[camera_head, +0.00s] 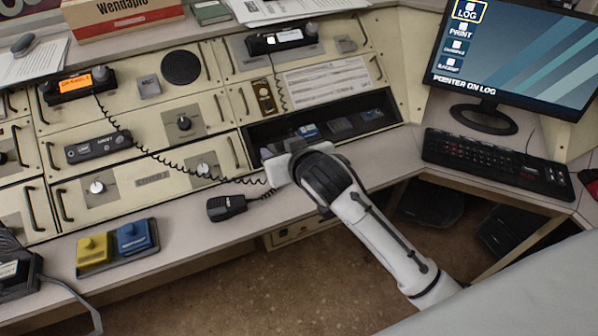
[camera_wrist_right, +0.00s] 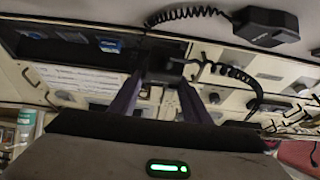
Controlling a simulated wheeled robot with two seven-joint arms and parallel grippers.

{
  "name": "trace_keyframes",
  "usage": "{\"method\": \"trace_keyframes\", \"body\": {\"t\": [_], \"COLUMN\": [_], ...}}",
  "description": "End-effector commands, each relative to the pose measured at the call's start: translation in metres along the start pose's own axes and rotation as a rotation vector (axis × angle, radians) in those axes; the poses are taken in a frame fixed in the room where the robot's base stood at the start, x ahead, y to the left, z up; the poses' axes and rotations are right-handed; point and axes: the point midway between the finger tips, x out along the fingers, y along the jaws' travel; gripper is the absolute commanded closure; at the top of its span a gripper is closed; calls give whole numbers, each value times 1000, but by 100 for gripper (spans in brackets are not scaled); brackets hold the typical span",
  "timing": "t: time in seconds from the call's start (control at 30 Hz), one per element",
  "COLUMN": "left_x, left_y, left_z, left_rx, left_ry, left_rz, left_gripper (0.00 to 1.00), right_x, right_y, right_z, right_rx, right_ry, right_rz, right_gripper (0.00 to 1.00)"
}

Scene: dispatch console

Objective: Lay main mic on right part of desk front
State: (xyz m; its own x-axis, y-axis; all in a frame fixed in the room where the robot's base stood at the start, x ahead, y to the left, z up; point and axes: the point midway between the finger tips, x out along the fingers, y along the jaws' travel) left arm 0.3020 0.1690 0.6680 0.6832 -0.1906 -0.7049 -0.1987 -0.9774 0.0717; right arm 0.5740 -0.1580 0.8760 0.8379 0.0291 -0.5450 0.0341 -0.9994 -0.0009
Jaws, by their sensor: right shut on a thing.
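My right gripper (camera_head: 287,166) is over the desk front, right of the middle, by the open black bay. In the right wrist view its fingers (camera_wrist_right: 160,84) are closed on a small black thing (camera_wrist_right: 163,68), apparently a mic, with a coiled cord. Most of it is hidden by the gripper in the head view. A second black hand mic (camera_head: 226,207) lies on the desk front (camera_head: 200,226), left of the gripper; it also shows in the wrist view (camera_wrist_right: 265,27). I cannot tell from labels which is the main mic. My left gripper is not in view.
A coiled cord (camera_head: 150,154) runs from the orange-lit radio (camera_head: 80,84) towards my right gripper. Yellow and blue pedals (camera_head: 118,244) stand on the left of the desk front. A keyboard (camera_head: 496,163) and monitor (camera_head: 510,55) are at the right.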

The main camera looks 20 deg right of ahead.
Motion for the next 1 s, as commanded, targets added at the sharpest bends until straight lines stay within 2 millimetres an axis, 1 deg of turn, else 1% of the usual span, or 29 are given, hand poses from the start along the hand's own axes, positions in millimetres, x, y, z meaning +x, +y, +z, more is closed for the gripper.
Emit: {"method": "trace_keyframes", "body": {"t": [0.03, 0.1, 0.2, 0.47, 0.63, 0.97, 1.0], "left_x": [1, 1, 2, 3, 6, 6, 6], "left_y": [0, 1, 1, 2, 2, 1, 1], "left_z": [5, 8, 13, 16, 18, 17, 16], "left_rx": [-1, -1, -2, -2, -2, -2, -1], "left_ry": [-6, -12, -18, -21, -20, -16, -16], "left_rz": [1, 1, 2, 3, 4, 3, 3], "left_gripper": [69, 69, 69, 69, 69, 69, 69], "right_x": [6, 14, 22, 35, 48, 50, 50], "right_y": [0, 0, 0, 0, 0, 0, 0], "right_z": [10, 23, 36, 55, 76, 79, 80], "right_rx": [-2, -3, -3, -2, -3, -1, -1], "right_ry": [-7, -8, -5, -3, -3, 0, -2], "right_rz": [1, 1, 0, 1, 1, -1, 0], "right_gripper": [83, 83, 83, 83, 83, 83, 53]}}
